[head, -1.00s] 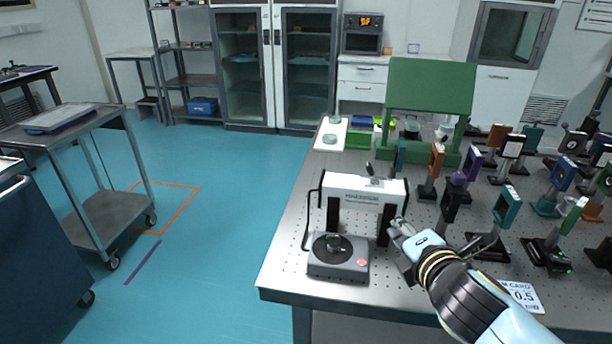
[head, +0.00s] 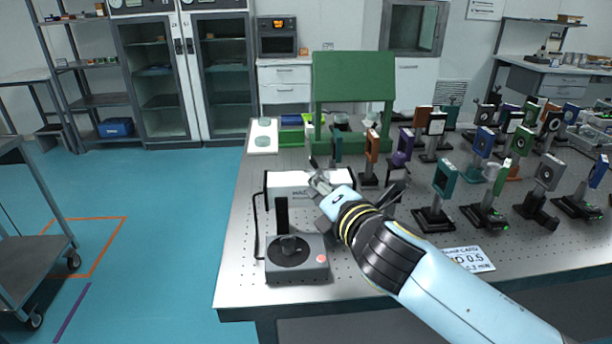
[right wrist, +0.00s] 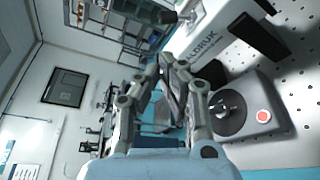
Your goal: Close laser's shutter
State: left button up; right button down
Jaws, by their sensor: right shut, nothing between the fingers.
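The laser is a white box (head: 285,181) on black posts near the table's front left corner. In the right wrist view its lettered side (right wrist: 205,38) is at the upper right. A small dark upright lever (head: 313,162), perhaps the shutter, stands by its top; a knob-like part (right wrist: 167,17) shows at the laser's end in the right wrist view. My right gripper (head: 318,182) is shut and empty, in front of or just above the laser's top, partly covering its right half. Its fingertips (right wrist: 172,65) show beside the laser. Contact cannot be told. My left gripper is not in view.
A grey control box (head: 297,262) with a black dial and red button stands before the laser. Several mounted optics, such as a teal one (head: 445,180), fill the table to the right. A green frame (head: 353,75) stands behind. A card (head: 468,260) lies near the front edge.

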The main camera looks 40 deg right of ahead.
aim_at(300, 184)
jog(key=x, duration=0.9)
jog(key=shift+w, duration=0.3)
